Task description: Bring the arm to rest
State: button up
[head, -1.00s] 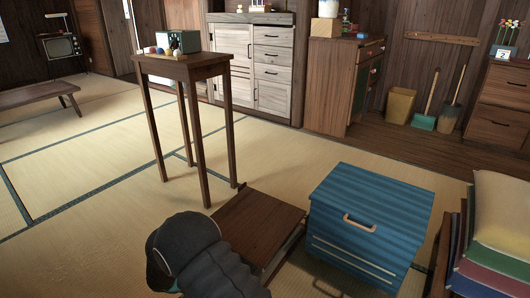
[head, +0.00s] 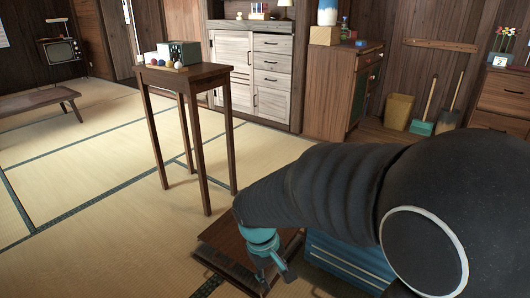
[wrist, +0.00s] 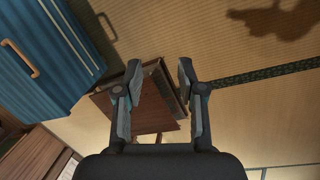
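My arm reaches in from the right in the head view, its dark sleeve crossing the lower right. My gripper (head: 272,280) points down at the lower middle, over a low brown wooden stand (head: 222,247). In the wrist view my gripper (wrist: 158,72) shows its two fingers apart with nothing between them. The low wooden stand (wrist: 150,112) lies below and behind the fingers there. I cannot tell the exact gap between the fingertips and the stand.
A blue chest (head: 335,265) stands right of the low stand, mostly hidden by my arm; it also shows in the wrist view (wrist: 45,50). A tall narrow table (head: 185,75) holds small balls and a grey-green box (head: 178,53).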

jog(key=s+d+r+m+t+p, duration=0.1)
jog(key=s+d+r+m, duration=0.1)
jog(key=s+d+r, duration=0.2)
jog(key=s+d+r+m+t+y+p, duration=0.1)
jog(key=s+d+r, duration=0.3)
jog(key=r, duration=0.5)
jog(key=s+d+r+m+t+y+p, duration=0.1)
jog(key=s+d+r+m+t+p, duration=0.2)
jog(key=d+r, duration=0.3)
jog(key=shift+s+r+m, duration=0.3)
jog(key=shift+s+r, duration=0.15)
jog(key=shift+r, duration=0.25)
